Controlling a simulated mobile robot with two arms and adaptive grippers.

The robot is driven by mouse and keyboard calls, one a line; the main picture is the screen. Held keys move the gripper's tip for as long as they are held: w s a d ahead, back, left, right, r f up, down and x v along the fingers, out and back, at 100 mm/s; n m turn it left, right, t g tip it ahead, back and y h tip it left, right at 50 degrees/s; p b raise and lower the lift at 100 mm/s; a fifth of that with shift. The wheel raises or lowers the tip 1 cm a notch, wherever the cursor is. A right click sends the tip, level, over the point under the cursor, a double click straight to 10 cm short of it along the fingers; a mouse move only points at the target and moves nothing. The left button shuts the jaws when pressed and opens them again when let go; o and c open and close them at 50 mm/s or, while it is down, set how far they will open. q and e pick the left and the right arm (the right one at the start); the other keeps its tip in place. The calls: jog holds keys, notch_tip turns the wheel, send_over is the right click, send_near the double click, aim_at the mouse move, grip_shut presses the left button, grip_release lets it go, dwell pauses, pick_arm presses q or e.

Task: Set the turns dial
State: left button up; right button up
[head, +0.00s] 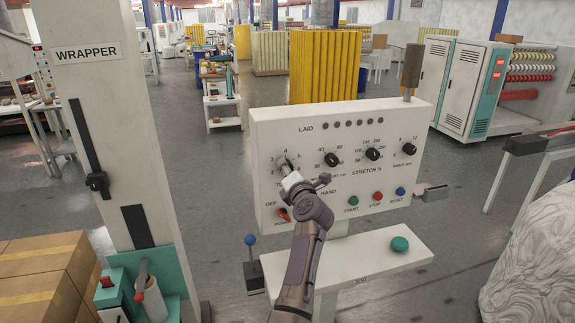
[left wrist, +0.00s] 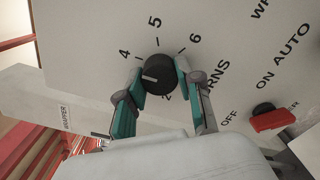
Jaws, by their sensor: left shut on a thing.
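The turns dial (left wrist: 158,73) is a round black knob on the white control panel (head: 265,135). In the left wrist view its white pointer line points left, a little below the 4; the mark nearest it is hidden by a finger. The 5 and 6 show clear of the fingers. My left gripper (left wrist: 159,78) is shut on the dial, one teal-padded finger on each side. In the head view my left gripper (head: 286,170) reaches the panel's left part and covers much of the dial and its label. My right gripper is in neither view.
The red power switch (head: 283,214) sits just below the turns dial. Other black dials (head: 332,159) are to the right, above the green start (head: 353,200), red stop and blue reset buttons. A blue-knobbed joystick (head: 251,240) stands left below; the wrapper column (head: 110,130) is farther left.

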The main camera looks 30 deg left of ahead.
aim_at(285, 132)
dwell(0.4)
pick_arm(q)
jog(key=o, duration=1.2)
jog(key=shift+c, duration=0.2)
notch_tip(285, 132, up, 10)
jog(key=shift+s, duration=0.15)
jog(key=shift+w, duration=0.3)
